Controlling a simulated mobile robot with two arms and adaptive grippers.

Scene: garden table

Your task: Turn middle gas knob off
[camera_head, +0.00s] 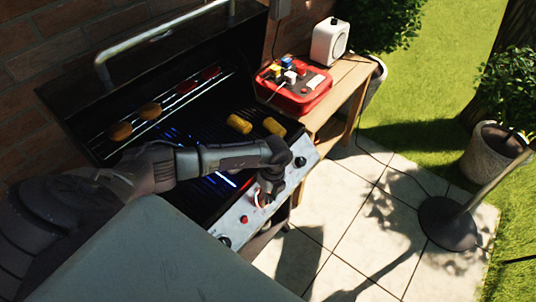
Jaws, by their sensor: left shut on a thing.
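The gas grill's white control panel (236,224) runs diagonally along the front of the grill. My left gripper (266,192) reaches over the grill from the left and points down at the middle of this panel. It is shut on the middle gas knob (261,199), which is mostly hidden behind the fingers, so its exact turn cannot be read. A dark knob (224,240) sits lower left on the panel, and another dark knob (300,161) sits at the upper right. Both are clear of the gripper. My right gripper is not in view.
The open grill holds yellow corn pieces (239,124), with patties (120,131) on the upper rack. Blue glow shows under the grate. A wooden side table (345,98) bears a red case (318,94) and a white speaker (330,42). Paving (345,225) in front is open.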

